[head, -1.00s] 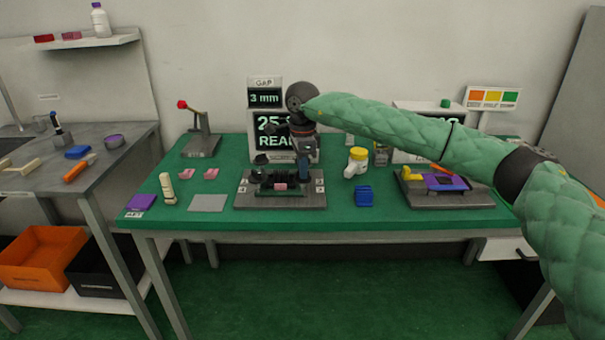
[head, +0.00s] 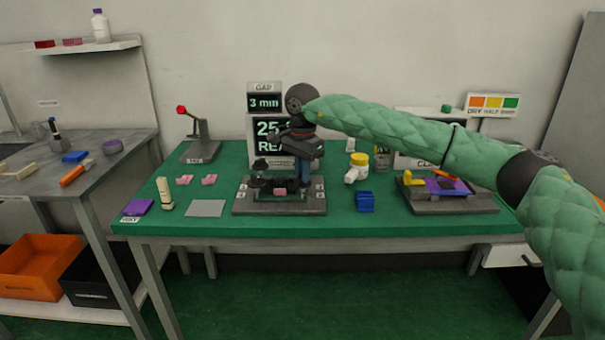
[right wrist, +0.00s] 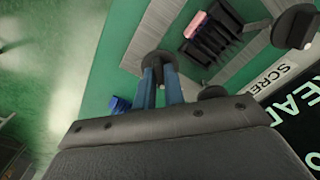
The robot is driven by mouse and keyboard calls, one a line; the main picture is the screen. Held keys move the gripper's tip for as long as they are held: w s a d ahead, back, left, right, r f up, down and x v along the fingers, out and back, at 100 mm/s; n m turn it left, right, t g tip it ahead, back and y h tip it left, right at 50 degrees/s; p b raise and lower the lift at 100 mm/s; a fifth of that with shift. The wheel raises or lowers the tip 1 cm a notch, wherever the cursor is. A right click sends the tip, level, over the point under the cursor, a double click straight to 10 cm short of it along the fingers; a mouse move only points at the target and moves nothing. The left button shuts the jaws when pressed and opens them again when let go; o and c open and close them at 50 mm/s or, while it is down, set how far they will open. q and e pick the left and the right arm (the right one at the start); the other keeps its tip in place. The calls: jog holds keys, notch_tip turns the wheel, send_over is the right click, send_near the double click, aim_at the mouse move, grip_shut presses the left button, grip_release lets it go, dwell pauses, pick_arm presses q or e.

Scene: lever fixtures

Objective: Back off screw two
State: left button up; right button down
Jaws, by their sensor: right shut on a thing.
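The grey screw fixture (head: 275,209) stands at the front middle of the green table. A small pink block (head: 280,191) sits among its dark parts; it also shows in the right wrist view (right wrist: 196,24). My right gripper (head: 303,181) points down over the fixture's right side. In the right wrist view its blue fingers (right wrist: 160,72) are shut on a dark round screw knob (right wrist: 153,60). Another dark knob (right wrist: 295,27) stands free at the fixture's other side. I cannot read a number at the held knob. My left gripper is not in view.
A gap display (head: 265,103) reading 3 mm stands behind, over a larger screen partly hidden by my arm. A white bottle with a yellow lid (head: 358,161) and a blue block (head: 365,201) lie to the right. A grey plate (head: 206,208) lies to the left.

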jog(key=shift+w+r, duration=0.1)
jog(key=c, duration=1.5)
grip_release()
notch_tip(320, 180, up, 8)
jog(key=shift+f, duration=0.15)
